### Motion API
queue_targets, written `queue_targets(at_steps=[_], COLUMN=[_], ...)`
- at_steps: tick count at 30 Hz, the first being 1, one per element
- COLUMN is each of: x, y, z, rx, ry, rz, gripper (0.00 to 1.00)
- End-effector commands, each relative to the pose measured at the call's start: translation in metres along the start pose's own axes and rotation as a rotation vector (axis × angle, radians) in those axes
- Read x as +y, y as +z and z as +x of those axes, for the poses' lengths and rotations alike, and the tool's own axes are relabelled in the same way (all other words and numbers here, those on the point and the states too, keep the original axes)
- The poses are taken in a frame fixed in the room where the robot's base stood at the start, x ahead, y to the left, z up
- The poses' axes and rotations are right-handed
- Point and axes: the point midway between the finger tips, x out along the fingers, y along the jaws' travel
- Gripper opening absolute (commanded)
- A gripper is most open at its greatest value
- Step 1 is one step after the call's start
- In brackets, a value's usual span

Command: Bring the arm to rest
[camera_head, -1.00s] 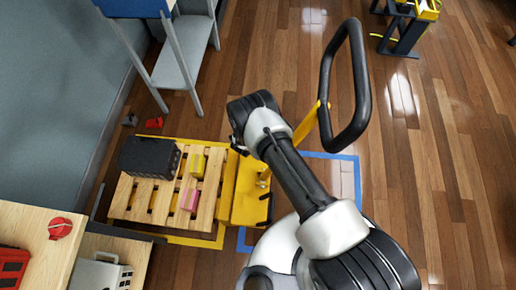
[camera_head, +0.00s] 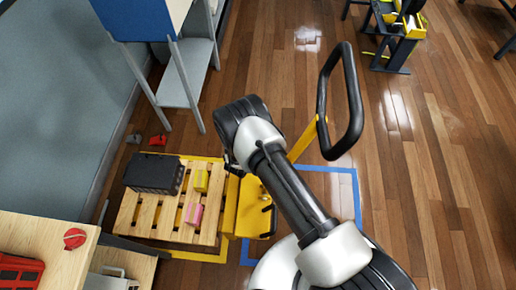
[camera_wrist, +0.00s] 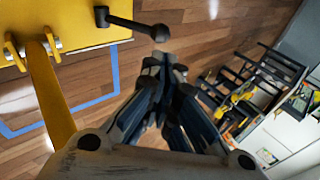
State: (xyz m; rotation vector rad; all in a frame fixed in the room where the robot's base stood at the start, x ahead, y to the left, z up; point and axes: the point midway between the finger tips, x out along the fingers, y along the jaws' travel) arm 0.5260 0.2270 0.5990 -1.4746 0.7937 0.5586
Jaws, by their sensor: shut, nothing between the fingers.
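My arm reaches up from the bottom right of the head view, over the yellow pallet jack (camera_head: 246,207). My gripper (camera_wrist: 170,68) shows in the wrist view with its dark fingers drawn together and nothing between them. In the head view the gripper is mostly hidden behind my wrist. In the wrist view the fingertips are close in the picture to the jack's black lever (camera_wrist: 132,24); I cannot tell whether they touch. The jack's black loop handle (camera_head: 325,100) stands to the right of my wrist in the head view.
A wooden pallet (camera_head: 150,215) bears a dark crate (camera_head: 150,175), a yellow block (camera_head: 201,181) and a pink block (camera_head: 194,214). A blue tape outline (camera_head: 357,195) marks the floor. A shelf stand (camera_head: 178,85) is at upper left.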

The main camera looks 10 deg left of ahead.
Motion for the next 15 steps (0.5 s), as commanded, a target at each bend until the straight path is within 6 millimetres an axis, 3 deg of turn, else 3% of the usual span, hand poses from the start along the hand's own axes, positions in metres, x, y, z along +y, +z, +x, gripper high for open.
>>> queue_targets(at_steps=[1,6,15], x=[-0.002,-0.003,-0.003], y=[0.001,0.001,0.001], z=[-0.010,-0.024,-0.026], rx=[-0.002,-0.001,-0.002], ry=[0.000,-0.001,-0.001], rz=[-0.003,-0.001,-0.001], gripper=[0.00,0.00,0.00])
